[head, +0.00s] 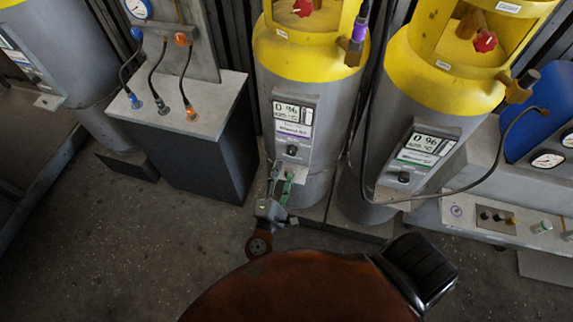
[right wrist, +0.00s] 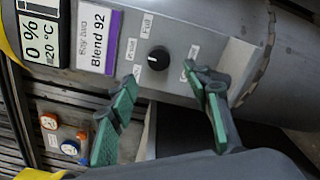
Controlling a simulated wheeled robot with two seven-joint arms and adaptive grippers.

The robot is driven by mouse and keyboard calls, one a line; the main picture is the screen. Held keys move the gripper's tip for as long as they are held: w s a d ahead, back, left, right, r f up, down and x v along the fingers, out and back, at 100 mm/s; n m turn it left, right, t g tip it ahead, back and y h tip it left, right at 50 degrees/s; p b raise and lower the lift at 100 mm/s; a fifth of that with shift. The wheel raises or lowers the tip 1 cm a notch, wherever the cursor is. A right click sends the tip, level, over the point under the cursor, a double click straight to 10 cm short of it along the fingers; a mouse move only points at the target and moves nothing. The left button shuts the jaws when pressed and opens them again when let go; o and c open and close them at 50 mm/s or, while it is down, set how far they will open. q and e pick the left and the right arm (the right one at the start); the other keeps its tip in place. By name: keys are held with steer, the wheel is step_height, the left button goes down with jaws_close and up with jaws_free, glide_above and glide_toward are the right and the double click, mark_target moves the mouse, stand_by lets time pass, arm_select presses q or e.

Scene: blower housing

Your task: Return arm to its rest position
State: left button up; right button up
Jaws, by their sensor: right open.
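My right gripper (head: 278,182) is in front of the lower part of the middle grey and yellow tank (head: 306,110) in the head view. In the right wrist view its two green-padded fingers (right wrist: 162,82) are spread apart with nothing between them. A black knob (right wrist: 158,58) on the tank's grey panel shows beyond and between the fingertips, apart from them as far as I can tell. The panel has a display reading 0 % and 20 °C and a purple label, "Blend 92" (right wrist: 98,38). My left gripper is not in view.
Another grey and yellow tank (head: 425,110) with a green label stands to the right, a thin hose crossing in front. A dark cabinet (head: 205,150) with gauge and hoses stands left. A blue cylinder (head: 540,112) is far right. The floor (head: 140,250) is clear at lower left.

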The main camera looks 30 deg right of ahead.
steer(key=shift+s+a, duration=0.2)
steer(key=shift+a, duration=0.05)
stand_by(0.4)
